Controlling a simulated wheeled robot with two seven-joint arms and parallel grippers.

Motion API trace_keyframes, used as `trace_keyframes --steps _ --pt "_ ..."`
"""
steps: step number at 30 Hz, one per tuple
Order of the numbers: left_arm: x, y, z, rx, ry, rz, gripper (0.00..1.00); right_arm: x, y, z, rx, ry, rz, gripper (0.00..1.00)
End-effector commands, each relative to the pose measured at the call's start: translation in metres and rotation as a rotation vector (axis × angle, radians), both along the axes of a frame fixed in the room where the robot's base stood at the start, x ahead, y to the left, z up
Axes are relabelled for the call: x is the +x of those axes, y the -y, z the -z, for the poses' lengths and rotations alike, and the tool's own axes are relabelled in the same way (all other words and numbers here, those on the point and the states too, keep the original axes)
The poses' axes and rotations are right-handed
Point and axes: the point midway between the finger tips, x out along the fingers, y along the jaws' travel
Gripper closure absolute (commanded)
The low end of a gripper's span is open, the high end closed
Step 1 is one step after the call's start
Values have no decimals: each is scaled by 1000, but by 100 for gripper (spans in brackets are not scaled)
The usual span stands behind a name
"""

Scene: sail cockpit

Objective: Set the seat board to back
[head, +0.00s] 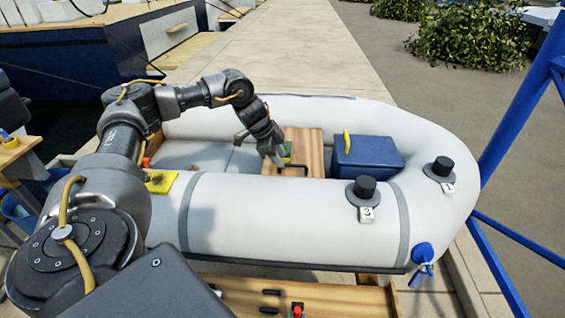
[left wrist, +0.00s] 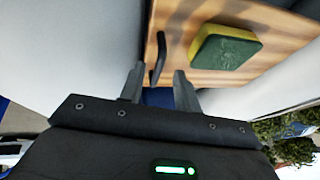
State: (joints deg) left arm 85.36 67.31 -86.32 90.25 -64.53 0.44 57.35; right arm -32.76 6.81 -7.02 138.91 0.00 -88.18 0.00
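The seat board (head: 312,152) is a wooden plank lying across the inside of the grey inflatable dinghy (head: 270,215). It also shows in the left wrist view (left wrist: 280,35). A dark handle (left wrist: 159,58) stands on the board near one edge, and it shows in the head view (head: 294,168). A green and yellow sponge (left wrist: 225,47) lies on the board beside the handle. My left gripper (head: 279,162) is over the board at the handle. In the left wrist view its fingers (left wrist: 158,85) are apart, with the handle just beyond their tips; contact cannot be told. My right gripper is not in view.
A blue box (head: 367,158) with a yellow handle sits in the dinghy right of the board. Black knobs tagged 3 (head: 364,189) and 1 (head: 442,168) stand on the tube. Blue posts (head: 520,110) rise at the right. A wooden tray (head: 340,298) is in front.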

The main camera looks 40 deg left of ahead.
Motion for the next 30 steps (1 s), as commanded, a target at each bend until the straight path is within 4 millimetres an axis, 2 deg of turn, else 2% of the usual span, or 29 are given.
trace_keyframes --steps 3,6,15,16,23,30 --pt "5 2 13 0 -1 -1 68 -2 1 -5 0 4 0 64" --pt "7 4 18 -1 1 -1 68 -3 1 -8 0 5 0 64" --pt "8 4 20 0 1 -1 68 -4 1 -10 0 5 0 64" --pt "8 4 20 0 1 -1 69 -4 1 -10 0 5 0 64" --pt "8 4 20 0 1 -1 99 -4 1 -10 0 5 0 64" --pt "8 4 20 0 1 -1 100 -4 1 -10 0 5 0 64"
